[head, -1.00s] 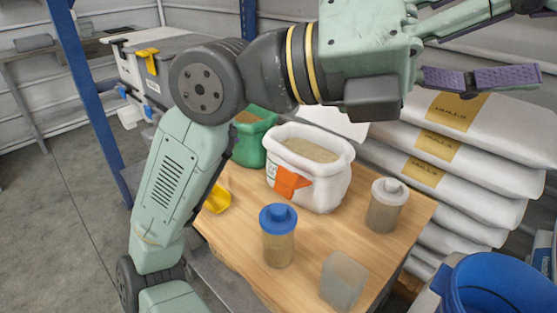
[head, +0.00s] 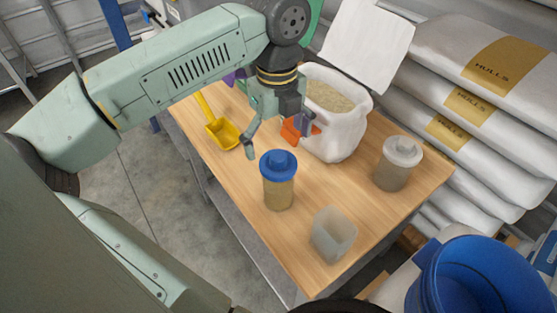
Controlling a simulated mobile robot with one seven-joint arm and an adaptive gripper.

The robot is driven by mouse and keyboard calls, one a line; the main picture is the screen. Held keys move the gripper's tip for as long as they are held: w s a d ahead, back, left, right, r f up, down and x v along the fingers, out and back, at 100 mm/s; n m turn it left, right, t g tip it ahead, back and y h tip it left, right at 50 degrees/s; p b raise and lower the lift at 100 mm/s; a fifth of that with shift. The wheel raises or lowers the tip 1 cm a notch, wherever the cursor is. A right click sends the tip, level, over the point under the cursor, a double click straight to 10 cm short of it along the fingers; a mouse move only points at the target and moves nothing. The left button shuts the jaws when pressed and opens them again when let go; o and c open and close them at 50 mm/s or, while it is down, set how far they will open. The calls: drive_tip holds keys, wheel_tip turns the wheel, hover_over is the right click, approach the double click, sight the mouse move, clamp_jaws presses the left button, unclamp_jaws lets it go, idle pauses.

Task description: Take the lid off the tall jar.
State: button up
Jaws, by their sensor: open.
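A tall clear jar (head: 278,196) with tan contents stands upright on the wooden table. Its blue lid (head: 278,165), with a raised knob, is on it. A shorter, wider jar (head: 391,178) with tan contents and a pale grey lid (head: 403,150) stands to the right. My gripper (head: 277,135) hangs down from my arm, open and empty. In the picture it is just above the blue lid, apart from it. The gap in depth between gripper and lid is hard to judge.
A white open sack (head: 345,135) of tan material stands close behind my gripper. A yellow scoop (head: 222,132) lies to the left. An empty translucent tub (head: 333,235) stands near the table's (head: 300,265) front edge. Stacked hulls sacks (head: 470,110) and a blue bucket (head: 480,280) are at the right.

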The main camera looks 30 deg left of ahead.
sight(279, 155)
drive_tip(key=shift+s+d+f+p, duration=0.15)
drive_tip(key=shift+f+p, duration=0.25)
drive_tip(key=shift+f, duration=1)
drive_tip(key=shift+d+f+p, duration=0.1)
drive_tip(key=shift+f+p, duration=0.3)
drive_tip(key=shift+f, duration=0.95)
drive_tip(key=shift+c, duration=0.3)
drive_tip(key=c, duration=0.9)
drive_tip(key=shift+r, duration=0.2)
